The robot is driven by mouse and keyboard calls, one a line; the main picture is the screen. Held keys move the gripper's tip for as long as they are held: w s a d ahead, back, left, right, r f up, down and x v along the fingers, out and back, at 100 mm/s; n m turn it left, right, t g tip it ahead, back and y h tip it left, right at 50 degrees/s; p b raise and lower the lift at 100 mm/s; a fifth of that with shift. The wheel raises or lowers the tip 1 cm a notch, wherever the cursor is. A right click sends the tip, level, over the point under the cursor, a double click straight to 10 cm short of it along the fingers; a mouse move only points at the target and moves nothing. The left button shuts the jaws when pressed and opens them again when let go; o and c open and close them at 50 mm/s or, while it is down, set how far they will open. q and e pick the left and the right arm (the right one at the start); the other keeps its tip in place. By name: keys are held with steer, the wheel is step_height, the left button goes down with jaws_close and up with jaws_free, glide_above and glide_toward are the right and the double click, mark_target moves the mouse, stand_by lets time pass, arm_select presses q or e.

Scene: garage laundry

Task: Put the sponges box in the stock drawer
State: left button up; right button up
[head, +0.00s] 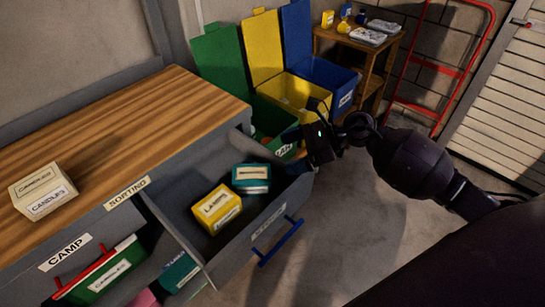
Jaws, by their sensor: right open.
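The drawer with the blue handle (278,242) is pulled open; the label on its front is too small to read. Inside it a yellow box (217,208), seemingly marked LABELS, sits beside a teal box (251,179) whose label I cannot read. I cannot tell which box is the sponges box. My right gripper (312,140) is open and empty, above the far right corner of this drawer, apart from both boxes. My left gripper is not in view.
A cream CANDLES box (43,191) stands on the wooden worktop (120,125). Green, yellow (300,92) and blue bins, a small table (370,45) and a red hand truck (440,70) stand behind.

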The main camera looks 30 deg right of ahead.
steer(key=shift+v, duration=1.4)
steer(key=shift+d, duration=0.1)
